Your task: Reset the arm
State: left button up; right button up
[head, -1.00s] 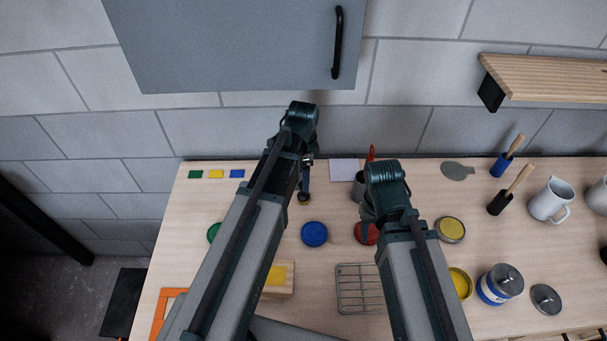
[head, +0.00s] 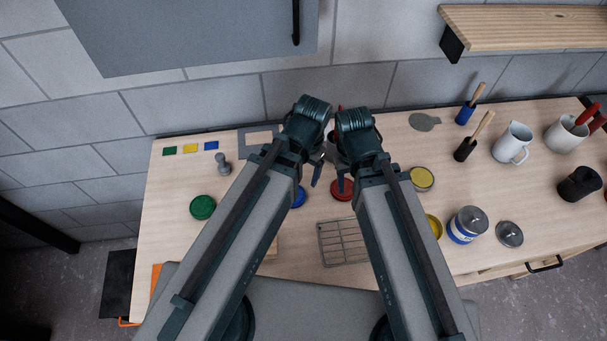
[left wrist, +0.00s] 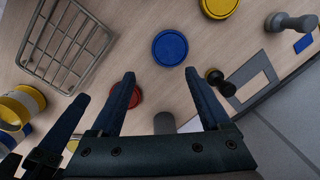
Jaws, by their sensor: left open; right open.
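My left gripper (head: 316,172) is over the middle of the worktop in the head view, mostly hidden behind its own arm. The left wrist view shows its two fingers (left wrist: 165,88) apart with nothing held between them. A blue round lid (left wrist: 169,48) lies on the wood beyond the fingertips, and a red lid (left wrist: 135,97) is partly hidden behind one finger. My right gripper (head: 343,182) is close beside the left one, pointing down near the red lid (head: 342,190). It is open; its fingers are small in the head view.
A wire rack (head: 343,242) lies between the arms. A green lid (head: 203,207) and a grey stamp (head: 223,164) are at left. Paint cans (head: 467,225), brushes in holders (head: 465,150) and a white jug (head: 513,143) stand at right. A wooden shelf (head: 520,25) hangs above.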

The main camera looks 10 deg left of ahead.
pick_arm(q)
jog(key=shift+s+d+n, duration=0.2)
jog(key=shift+s+n, duration=0.15)
jog(key=shift+s, duration=0.1)
jog(key=shift+s+d+n, duration=0.2)
jog(key=shift+s+n, duration=0.15)
jog(key=shift+s, duration=0.1)
notch_tip(320, 180, down, 7)
jog(key=b, duration=0.7)
pick_arm(e)
notch_tip(320, 180, down, 7)
pick_arm(q)
jog(key=shift+r, duration=0.15)
pick_arm(e)
jog(key=shift+r, duration=0.15)
pick_arm(q)
jog(key=shift+d, duration=0.1)
pick_arm(e)
jog(key=shift+d, duration=0.1)
